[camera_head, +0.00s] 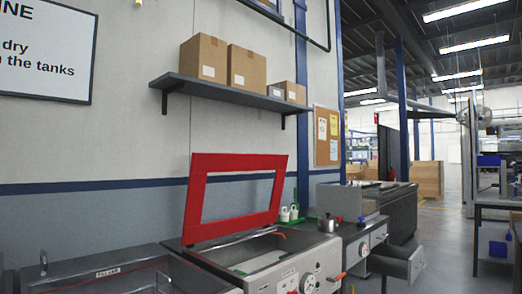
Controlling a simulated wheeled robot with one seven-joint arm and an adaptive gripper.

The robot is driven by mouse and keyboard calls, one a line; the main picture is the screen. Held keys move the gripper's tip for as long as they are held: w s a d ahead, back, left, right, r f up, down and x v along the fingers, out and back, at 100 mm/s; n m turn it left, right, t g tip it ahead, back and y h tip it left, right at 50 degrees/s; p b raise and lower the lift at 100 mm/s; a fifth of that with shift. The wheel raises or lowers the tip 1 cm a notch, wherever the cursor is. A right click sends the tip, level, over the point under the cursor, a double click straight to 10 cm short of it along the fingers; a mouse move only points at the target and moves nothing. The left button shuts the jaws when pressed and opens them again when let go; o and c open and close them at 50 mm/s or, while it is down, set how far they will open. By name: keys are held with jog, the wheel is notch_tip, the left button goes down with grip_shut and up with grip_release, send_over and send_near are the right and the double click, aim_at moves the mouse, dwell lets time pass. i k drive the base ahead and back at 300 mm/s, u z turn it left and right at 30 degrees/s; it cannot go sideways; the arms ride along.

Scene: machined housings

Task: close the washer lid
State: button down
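The washer (296,267) is a grey metal tank unit with dials and an orange-handled lever on its front, in the lower middle of the head view. Its lid (235,164) is a red frame around a pale panel or opening. The lid stands raised and tilted at the back left of the tank, so the basin is uncovered. The lid's lower edge is near the tank's rear rim. My gripper is not in view.
A shelf (235,92) with cardboard boxes is on the wall above the lid. The aisle floor (438,240) at right looks clear.

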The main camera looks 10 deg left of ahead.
aim_at(194, 232)
jog(key=z, duration=0.3)
jog(key=k, duration=0.75)
jog(key=z, duration=0.5)
jog(key=i, duration=1.3)
jog(key=u, duration=1.25)
jog(key=i, duration=0.9)
jog(key=u, duration=0.8)
